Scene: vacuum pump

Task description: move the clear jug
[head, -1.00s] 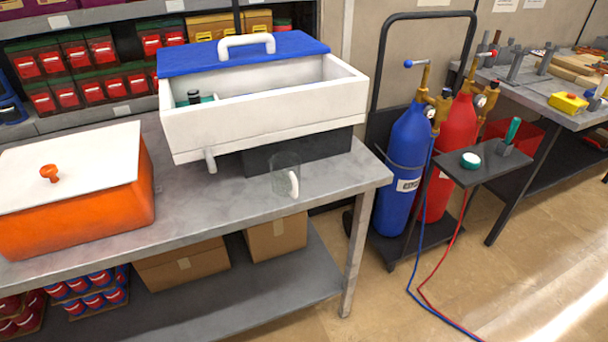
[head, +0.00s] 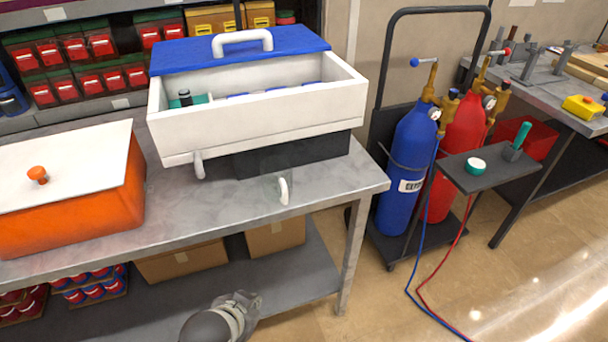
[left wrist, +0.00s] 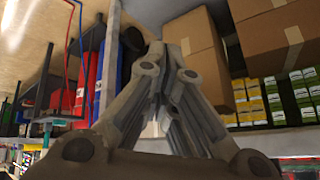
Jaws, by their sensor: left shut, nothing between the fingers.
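The clear jug (head: 272,187) stands on the grey metal bench (head: 222,213), near its right end and in front of the white tank. Its body is almost invisible against the bench, and its white handle faces the lower right. My left gripper (head: 247,303) shows at the bottom of the head view, below the bench front and apart from the jug. In the left wrist view its fingers (left wrist: 166,60) come together, shut and empty. The jug is not visible in the left wrist view. My right gripper is not in view.
A white tank (head: 262,120) with a blue lid (head: 190,58) stands behind the jug. An orange box (head: 70,215) stands at the left. Blue (head: 408,165) and red (head: 462,140) cylinders stand on a cart right of the bench. Cardboard boxes (head: 182,260) sit on the lower shelf.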

